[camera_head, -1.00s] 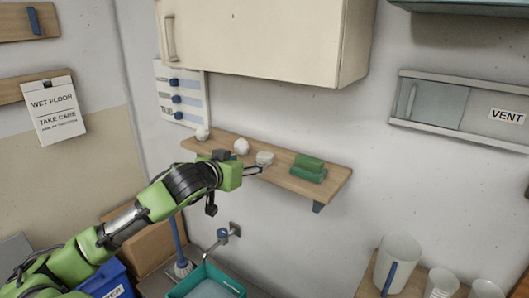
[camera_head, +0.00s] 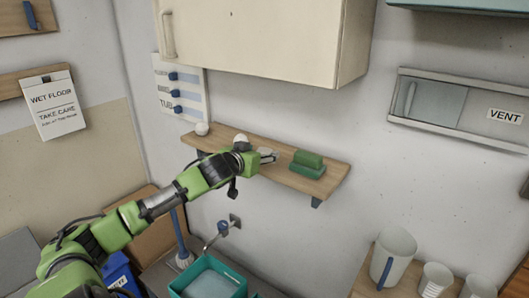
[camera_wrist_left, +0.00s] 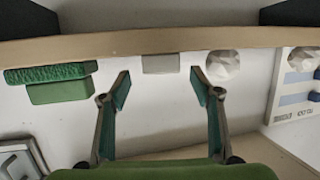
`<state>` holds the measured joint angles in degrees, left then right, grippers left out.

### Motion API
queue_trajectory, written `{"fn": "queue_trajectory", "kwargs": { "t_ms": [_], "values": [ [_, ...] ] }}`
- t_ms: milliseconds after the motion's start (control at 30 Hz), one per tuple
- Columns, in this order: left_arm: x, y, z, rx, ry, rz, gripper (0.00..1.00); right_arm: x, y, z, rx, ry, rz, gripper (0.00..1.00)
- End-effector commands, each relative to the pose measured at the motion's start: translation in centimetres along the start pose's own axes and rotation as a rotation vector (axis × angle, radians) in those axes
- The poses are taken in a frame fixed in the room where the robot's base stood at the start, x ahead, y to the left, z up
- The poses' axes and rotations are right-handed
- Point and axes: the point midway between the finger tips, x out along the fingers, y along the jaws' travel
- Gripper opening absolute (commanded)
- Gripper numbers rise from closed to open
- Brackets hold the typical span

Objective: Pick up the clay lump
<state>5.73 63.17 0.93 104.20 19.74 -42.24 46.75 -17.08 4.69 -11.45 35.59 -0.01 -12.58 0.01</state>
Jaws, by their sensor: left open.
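A small pale grey block (camera_wrist_left: 160,63) is on the wooden shelf (camera_head: 328,182), ahead of my left gripper. In the left wrist view, where the shelf appears upside down, it lies between the lines of the two fingers, just beyond their tips. Two rounded, faceted white lumps are on the shelf: one (camera_wrist_left: 222,65) beside the block, the other (camera_wrist_left: 303,58) farther along. I cannot tell which piece is the clay lump. My left gripper (camera_wrist_left: 160,82) is open and empty. It also shows at the shelf front in the head view (camera_head: 270,156). My right gripper is out of view.
A cream cabinet (camera_head: 260,40) hangs above the shelf. A teal basin (camera_head: 207,278) and a tap (camera_head: 223,228) are below. White containers (camera_head: 395,255) stand at lower right.

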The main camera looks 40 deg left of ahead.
Motion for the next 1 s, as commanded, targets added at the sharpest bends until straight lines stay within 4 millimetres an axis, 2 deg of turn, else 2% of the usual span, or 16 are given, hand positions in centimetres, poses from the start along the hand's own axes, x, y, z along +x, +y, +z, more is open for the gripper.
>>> {"fn": "queue_trajectory", "kwargs": {
  "t_ms": [33,100,300,600,633,767,800,1000],
  "values": [
    [0.6,-0.2,-0.5,-0.003,-0.001,-0.002,0.58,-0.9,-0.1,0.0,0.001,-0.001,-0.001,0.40],
    [1.5,-0.3,-0.3,-0.004,-0.001,-0.001,0.58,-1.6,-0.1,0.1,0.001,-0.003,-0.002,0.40],
    [3.6,-0.4,-0.1,-0.003,0.001,0.000,0.58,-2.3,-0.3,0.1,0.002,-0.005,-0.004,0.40],
    [4.0,-0.3,0.2,0.000,0.000,0.001,0.58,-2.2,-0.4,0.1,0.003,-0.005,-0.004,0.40],
    [4.0,-0.3,0.2,0.000,0.000,0.001,0.53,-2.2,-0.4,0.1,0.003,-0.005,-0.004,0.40],
    [4.0,-0.3,0.2,0.000,-0.001,0.001,0.19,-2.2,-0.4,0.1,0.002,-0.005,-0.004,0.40],
    [4.0,-0.3,0.2,0.000,-0.001,0.001,0.15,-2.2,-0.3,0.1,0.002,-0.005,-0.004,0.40],
    [4.0,-0.3,0.2,0.000,0.000,0.001,0.15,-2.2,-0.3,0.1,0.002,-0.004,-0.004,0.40]
  ]
}}
